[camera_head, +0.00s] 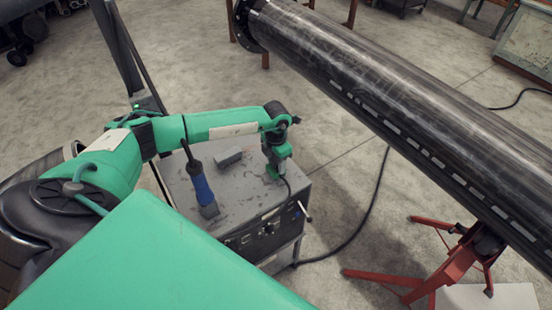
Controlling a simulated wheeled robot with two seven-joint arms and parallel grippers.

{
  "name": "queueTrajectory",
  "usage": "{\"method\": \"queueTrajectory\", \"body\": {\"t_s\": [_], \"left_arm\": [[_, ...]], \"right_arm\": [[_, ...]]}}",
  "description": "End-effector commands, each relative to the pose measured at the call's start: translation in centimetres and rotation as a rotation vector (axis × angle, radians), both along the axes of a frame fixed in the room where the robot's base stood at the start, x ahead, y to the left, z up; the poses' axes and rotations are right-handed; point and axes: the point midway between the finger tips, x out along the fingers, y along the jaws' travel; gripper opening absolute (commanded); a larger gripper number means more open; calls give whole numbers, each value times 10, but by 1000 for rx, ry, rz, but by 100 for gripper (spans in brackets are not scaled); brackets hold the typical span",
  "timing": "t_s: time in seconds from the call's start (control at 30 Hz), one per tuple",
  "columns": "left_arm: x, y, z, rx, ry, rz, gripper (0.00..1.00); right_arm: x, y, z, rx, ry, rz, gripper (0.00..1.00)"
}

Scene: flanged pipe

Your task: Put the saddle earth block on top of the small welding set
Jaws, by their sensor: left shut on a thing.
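The small welding set (268,237) is a grey box with a worn flat top and a dark front panel with knobs. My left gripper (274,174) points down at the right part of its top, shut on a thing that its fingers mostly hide. This appears to be the saddle earth block, low over or touching the top; I cannot tell which. A dark cable comes out beside the fingers toward the front edge. My right gripper is not in view.
A grey block (229,157) and a blue-handled tool (199,187) are on the welding set's top. A large dark pipe (400,105) crosses the right side, on a red stand (458,266). A black cable (362,222) lies on the concrete floor.

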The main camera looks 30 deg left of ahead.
Motion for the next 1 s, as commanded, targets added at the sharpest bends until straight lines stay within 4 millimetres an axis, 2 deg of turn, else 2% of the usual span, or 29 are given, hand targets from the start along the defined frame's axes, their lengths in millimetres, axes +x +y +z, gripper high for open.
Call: {"method": "queueTrajectory", "body": {"t_s": [0.4, 0.43, 0.53, 0.9, 1.0], "left_arm": [[1, 0, -7, 0, -2, 0, 6], [0, 0, -8, 1, 0, 0, 53], [0, 0, -6, 1, 0, 0, 72], [0, 0, -2, 1, 0, 0, 72], [2, 1, 6, 0, -4, 0, 72]], "right_arm": [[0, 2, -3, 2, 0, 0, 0], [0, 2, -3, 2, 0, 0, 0], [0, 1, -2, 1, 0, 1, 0], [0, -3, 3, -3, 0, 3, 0], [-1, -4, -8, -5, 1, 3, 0]]}}
